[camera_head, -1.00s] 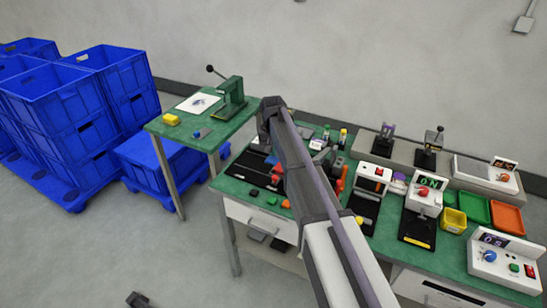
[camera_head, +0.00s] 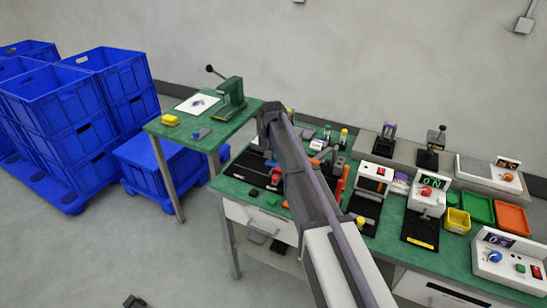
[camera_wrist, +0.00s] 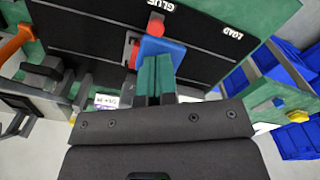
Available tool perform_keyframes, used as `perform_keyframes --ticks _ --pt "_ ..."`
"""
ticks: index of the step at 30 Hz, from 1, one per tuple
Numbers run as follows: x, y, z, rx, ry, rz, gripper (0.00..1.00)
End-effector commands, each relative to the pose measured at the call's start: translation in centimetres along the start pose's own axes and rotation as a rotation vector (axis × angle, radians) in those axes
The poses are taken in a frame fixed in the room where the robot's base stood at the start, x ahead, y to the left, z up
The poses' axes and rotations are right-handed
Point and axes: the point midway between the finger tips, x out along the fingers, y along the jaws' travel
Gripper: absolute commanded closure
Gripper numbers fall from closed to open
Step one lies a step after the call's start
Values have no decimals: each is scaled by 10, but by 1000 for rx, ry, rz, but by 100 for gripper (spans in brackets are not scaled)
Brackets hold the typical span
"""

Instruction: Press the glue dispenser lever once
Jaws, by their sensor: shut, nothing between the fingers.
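In the wrist view, my gripper (camera_wrist: 155,98) shows as two dark teal fingers side by side, shut and empty. Their tips end at a blue block (camera_wrist: 163,50) on a black board (camera_wrist: 95,32), below the upside-down label GLUE. Whether they touch the block cannot be told. Red parts (camera_wrist: 155,26) show behind and beside the block; which part is the dispenser lever is unclear. In the head view, red and blue parts (camera_head: 276,174) show left of my arm on the black board (camera_head: 250,168). My gripper is hidden there.
The green bench (camera_head: 232,190) is crowded. White control boxes (camera_head: 430,200) and coloured bins (camera_head: 478,209) stand to the right. A side table with a green press (camera_head: 231,98) stands at the left, near stacked blue crates (camera_head: 70,105). An orange part (camera_wrist: 14,42) shows in the wrist view.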

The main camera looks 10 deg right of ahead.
Motion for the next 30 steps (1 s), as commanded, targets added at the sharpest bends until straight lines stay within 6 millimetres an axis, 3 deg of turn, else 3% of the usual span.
perform_keyframes --ticks 14,30 --pt "9 1 -1 0 0 0 100" --pt "-28 -1 1 0 0 0 100"
